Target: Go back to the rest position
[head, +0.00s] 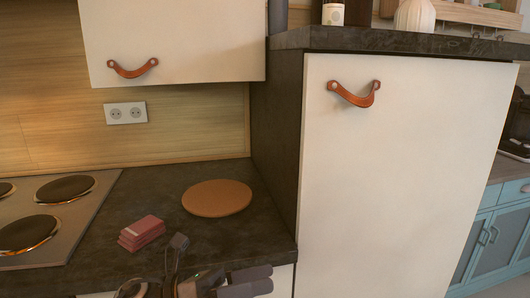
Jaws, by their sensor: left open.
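My left gripper (215,265) is at the bottom of the head view, in front of the counter's front edge. Its dark fingers are spread apart, and I see nothing held between them. A small brown piece (187,289) shows among the gripper parts; it looks like leather, but I cannot tell what it belongs to or whether it touches the gripper. My right gripper is not in view.
A round tan board (217,198) and stacked reddish blocks (141,233) lie on the dark counter (150,187), beside a hob (48,215). Leather pulls hang on the closed upper cabinet (132,69) and tall cabinet (355,94). A white drawer front (283,281) shows below the counter.

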